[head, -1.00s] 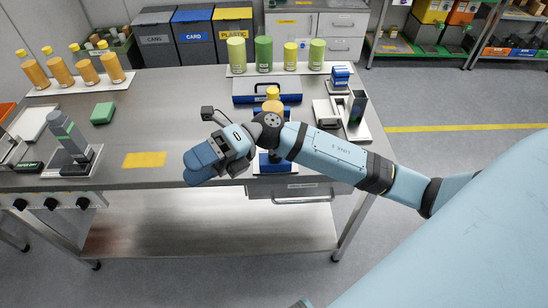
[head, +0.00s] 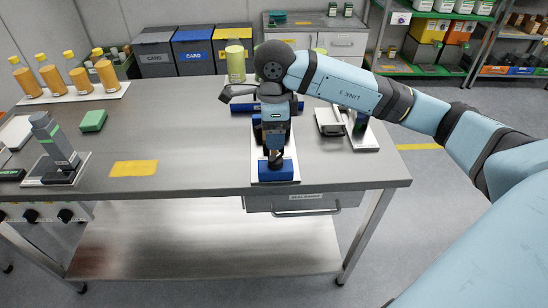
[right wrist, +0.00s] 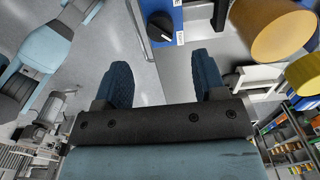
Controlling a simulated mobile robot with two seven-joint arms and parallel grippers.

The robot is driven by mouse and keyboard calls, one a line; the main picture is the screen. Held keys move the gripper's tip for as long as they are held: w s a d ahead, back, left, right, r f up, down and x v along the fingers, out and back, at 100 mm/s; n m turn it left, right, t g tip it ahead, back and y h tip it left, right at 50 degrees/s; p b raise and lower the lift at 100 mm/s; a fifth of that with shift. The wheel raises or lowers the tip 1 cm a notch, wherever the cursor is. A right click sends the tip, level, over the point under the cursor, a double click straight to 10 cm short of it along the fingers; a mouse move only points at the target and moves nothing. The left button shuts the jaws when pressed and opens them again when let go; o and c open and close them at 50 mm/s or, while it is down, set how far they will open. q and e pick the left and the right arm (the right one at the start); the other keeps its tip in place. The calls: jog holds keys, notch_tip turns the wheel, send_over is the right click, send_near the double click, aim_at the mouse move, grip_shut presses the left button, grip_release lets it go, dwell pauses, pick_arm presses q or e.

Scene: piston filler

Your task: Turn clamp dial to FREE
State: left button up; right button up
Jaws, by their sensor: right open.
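A blue block (head: 276,172) stands on a white plate (head: 262,182) near the front edge of the bench. My left gripper is out of view.
A yellow bottle or cylinder (right wrist: 272,32) is close to the right finger in the wrist view. A yellow mat (head: 134,168) and open bench lie left of the block.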

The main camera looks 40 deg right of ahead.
aim_at(274, 159)
notch_tip(274, 159, down, 8)
jog(key=shift+f, duration=0.2)
jog(key=c, duration=0.9)
